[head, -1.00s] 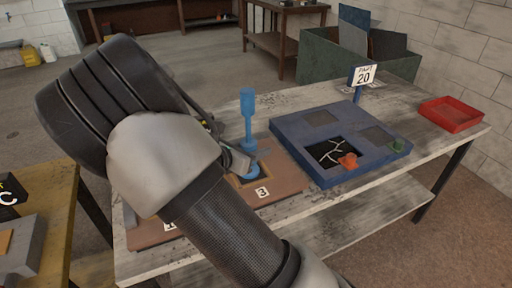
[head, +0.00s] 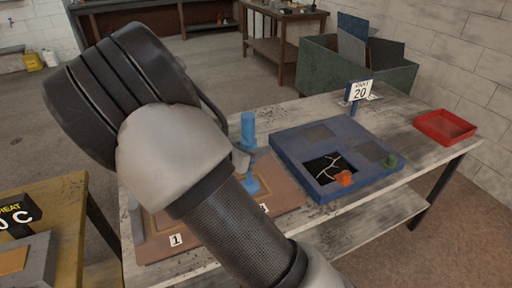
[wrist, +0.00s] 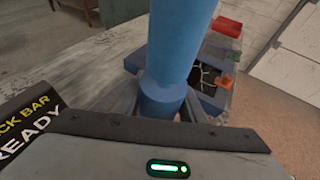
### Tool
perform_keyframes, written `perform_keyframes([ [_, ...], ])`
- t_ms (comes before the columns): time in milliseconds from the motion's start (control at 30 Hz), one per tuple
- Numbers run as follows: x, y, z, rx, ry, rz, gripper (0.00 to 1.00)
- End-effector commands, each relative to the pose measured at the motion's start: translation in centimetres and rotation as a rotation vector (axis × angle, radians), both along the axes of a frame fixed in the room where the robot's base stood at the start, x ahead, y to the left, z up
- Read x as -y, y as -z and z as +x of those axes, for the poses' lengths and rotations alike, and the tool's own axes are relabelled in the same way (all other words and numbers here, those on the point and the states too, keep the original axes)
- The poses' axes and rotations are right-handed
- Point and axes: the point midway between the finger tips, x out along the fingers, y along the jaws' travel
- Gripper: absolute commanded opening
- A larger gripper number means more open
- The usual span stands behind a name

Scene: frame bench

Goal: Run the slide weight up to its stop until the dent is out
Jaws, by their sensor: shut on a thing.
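The blue slide tool (head: 248,130) stands upright in the head view, its round foot (head: 252,186) on the brown board (head: 285,192) beside a partly hidden number label. Its thick blue upper part also fills the middle of the wrist view (wrist: 173,45), with a collar (wrist: 163,97) low on it. My gripper (head: 243,160) is shut around the tool between its upper part and its foot, holding what looks like the slide weight. My arm hides part of the board. The dent under the foot cannot be seen, and contact with the stop cannot be told.
A blue panel (head: 290,150) with dark windows, an orange knob (head: 344,179) and a green knob (head: 390,161) lies right of the tool. A sign reading 20 (head: 359,90) stands behind it. A red tray (head: 445,127) sits at the far right. A yellow table (head: 65,210) is at left.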

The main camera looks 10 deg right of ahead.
Motion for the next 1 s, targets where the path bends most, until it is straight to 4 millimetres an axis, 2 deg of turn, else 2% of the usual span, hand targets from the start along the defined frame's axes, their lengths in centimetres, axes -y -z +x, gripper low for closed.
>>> perform_keyframes([
  [267, 0.0, 0.3, 0.0, 0.001, 0.000, 0.000, 0.02],
  [1000, 0.0, 4.7, 0.1, 0.001, -0.001, -0.001, 0.02],
])
